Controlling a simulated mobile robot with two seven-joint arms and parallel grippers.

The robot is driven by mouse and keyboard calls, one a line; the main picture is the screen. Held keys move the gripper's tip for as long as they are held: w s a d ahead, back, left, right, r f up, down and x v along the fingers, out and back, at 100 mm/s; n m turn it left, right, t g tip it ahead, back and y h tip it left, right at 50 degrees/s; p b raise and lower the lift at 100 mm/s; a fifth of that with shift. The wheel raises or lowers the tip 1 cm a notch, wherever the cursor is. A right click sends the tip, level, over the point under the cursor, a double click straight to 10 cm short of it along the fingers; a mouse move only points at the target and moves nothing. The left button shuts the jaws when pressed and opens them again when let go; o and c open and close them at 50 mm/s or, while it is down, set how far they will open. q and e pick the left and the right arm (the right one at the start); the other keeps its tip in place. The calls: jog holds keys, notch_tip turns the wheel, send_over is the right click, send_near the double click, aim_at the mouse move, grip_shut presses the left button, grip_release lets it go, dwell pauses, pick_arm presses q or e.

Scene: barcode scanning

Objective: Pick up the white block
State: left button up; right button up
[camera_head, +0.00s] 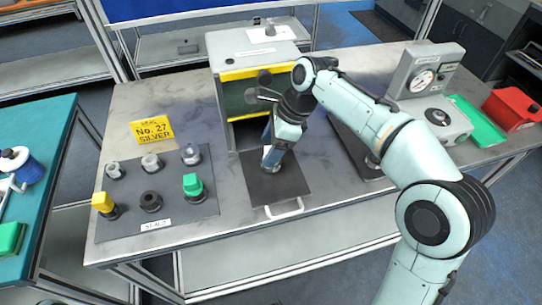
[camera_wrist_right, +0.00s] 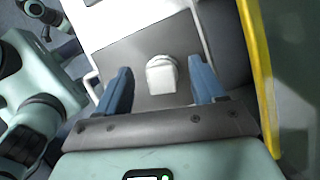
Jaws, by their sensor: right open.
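The white block (camera_wrist_right: 161,76) stands on a dark mat and shows between my right gripper's two blue fingers in the right wrist view, with a gap on each side. In the head view only a small pale part of the white block (camera_head: 268,153) shows beside the fingers. My right gripper (camera_head: 275,158) points down over the dark mat (camera_head: 289,187) in front of the grey machine; it is open and holds nothing. The right gripper (camera_wrist_right: 160,66) frames the block in the wrist view. My left gripper is not in view.
The grey machine with yellow edges (camera_head: 257,75) stands just behind the mat. A white handle (camera_head: 284,209) lies at the mat's front. A dark board (camera_head: 172,224) with several knobs is at left, near a yellow sign (camera_head: 152,131). A gauge device (camera_head: 425,80) stands at right.

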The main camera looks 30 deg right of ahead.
jog(key=shift+x, duration=1.1)
jog(key=c, duration=1.1)
jog(key=shift+r, duration=0.1)
jog(key=shift+s+r, duration=0.2)
jog(key=shift+r, duration=0.3)
notch_tip(320, 180, up, 7)
jog(key=shift+f+p, duration=0.25)
jog(key=shift+p, duration=0.85)
jog(key=s+a+b, duration=0.1)
jog(key=s, duration=0.5)
jog(key=s+a, duration=0.2)
jog(key=s, duration=0.4)
jog(key=s+a+b, duration=0.1)
jog(key=s, duration=0.6)
jog(key=shift+a+f+b, duration=0.3)
jog(key=shift+a+b, duration=0.05)
